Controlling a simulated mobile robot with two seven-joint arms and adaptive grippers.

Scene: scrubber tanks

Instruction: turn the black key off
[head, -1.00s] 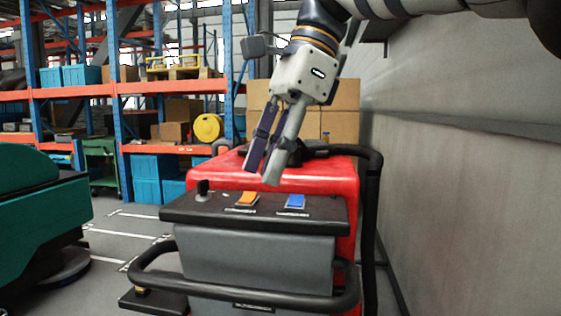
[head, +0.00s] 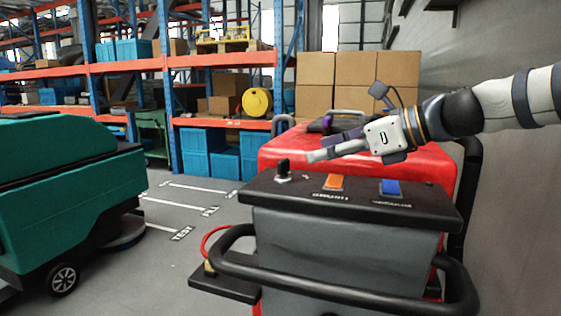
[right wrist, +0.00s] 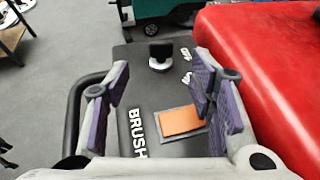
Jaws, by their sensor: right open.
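The black key (head: 283,167) stands upright on a pale round base at the left end of the scrubber's dark control panel (head: 420,205). It also shows in the right wrist view (right wrist: 160,50), ahead of the fingers and between their lines. My right gripper (head: 319,140) reaches in from the right over the panel's back edge, with its fingers pointing left toward the key. In the right wrist view its purple-padded fingers (right wrist: 160,80) are spread apart with nothing between the tips. A gap shows between the fingers and the key. My left gripper is not in view.
An orange switch (head: 334,182) and a blue switch (head: 390,187) sit right of the key. The red tank (head: 430,165) rises behind the panel. A black handlebar (head: 340,292) loops in front. A green scrubber (head: 70,195) stands left, with floor between. A wall is at right.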

